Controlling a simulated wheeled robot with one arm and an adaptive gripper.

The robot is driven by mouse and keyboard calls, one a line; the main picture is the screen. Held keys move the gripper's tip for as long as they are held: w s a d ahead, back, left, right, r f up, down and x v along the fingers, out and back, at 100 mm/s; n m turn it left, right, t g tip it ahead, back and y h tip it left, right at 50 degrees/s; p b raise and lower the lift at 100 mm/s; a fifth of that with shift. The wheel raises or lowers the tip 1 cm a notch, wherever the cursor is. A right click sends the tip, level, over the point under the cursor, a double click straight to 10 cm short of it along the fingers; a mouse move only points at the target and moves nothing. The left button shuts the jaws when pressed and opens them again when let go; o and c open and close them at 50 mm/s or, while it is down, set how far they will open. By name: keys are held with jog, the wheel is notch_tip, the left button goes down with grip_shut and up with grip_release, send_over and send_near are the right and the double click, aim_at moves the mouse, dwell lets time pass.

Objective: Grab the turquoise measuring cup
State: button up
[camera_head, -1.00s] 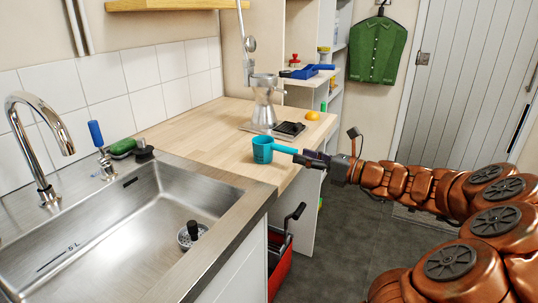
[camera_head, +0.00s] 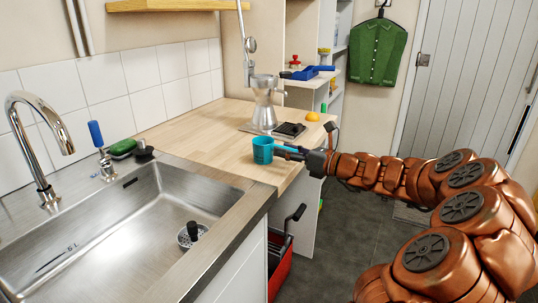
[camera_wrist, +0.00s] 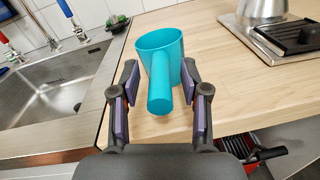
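The turquoise measuring cup (camera_head: 263,151) stands upright on the wooden counter near its front edge, just right of the sink. In the wrist view the cup (camera_wrist: 160,42) is straight ahead, and its thick handle (camera_wrist: 160,85) points towards me. My gripper (camera_head: 289,152) reaches the handle from the right. In the wrist view my gripper (camera_wrist: 157,88) is open, with one purple-padded finger on each side of the handle. A gap shows between each finger and the handle. The head view partly hides the handle behind the fingers.
The steel sink (camera_head: 92,228) lies to the left. A metal coffee maker (camera_head: 264,103) and a black scale (camera_head: 289,129) stand behind the cup, with an orange (camera_head: 313,117) to their right. A red toolbox (camera_head: 281,262) is below the counter edge.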

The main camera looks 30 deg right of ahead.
grip_shut()
jog(key=shift+r, duration=0.1)
dwell(0.3)
